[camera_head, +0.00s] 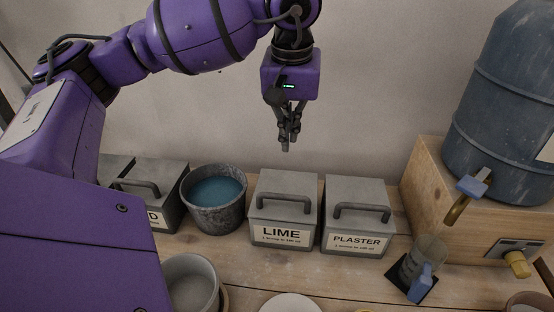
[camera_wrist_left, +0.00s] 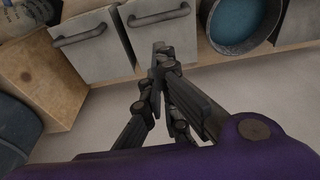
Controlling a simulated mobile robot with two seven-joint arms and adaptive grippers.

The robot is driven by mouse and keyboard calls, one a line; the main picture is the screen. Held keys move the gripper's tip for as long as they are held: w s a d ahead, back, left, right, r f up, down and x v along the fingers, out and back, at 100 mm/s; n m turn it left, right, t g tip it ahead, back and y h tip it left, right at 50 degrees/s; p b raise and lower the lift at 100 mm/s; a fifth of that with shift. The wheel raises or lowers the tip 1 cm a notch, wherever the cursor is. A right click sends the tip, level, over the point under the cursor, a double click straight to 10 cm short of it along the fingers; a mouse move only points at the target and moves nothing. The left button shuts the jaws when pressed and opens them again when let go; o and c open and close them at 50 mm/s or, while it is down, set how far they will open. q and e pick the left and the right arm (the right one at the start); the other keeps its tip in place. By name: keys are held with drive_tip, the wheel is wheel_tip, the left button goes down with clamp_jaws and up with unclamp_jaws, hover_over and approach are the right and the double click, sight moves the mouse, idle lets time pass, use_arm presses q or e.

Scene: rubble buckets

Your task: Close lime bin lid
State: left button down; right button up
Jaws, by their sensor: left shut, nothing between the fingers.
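The lime bin (camera_head: 284,210) is a grey box labelled LIME with a bar handle (camera_head: 284,198). Its lid lies down flat over the box, with no gap that I can make out. In the left wrist view the lime bin (camera_wrist_left: 165,38) shows upside down near the top. My left gripper (camera_head: 286,150) is shut and empty, pointing down above the back of the lime bin and apart from it. Its fingers show in the left wrist view (camera_wrist_left: 159,50). My right gripper is in neither view.
The plaster bin (camera_head: 356,218) stands right of the lime bin. A bucket of blue liquid (camera_head: 216,209) stands left, beside another grey bin (camera_head: 166,196). A clear beaker (camera_head: 424,257) sits under the barrel's tap (camera_head: 461,205). The wooden bench front holds a bowl (camera_head: 190,283) and white plate (camera_head: 291,305).

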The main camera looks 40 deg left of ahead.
use_arm(q)
drive_tip(key=shift+w+a+f+p, duration=0.1)
drive_tip(key=shift+w+f+p, duration=0.1)
drive_tip(key=shift+f, duration=2.95)
drive_tip(key=shift+w+a+f+p, duration=0.1)
drive_tip(key=shift+f+p, duration=0.1)
drive_tip(key=shift+f, duration=2.95)
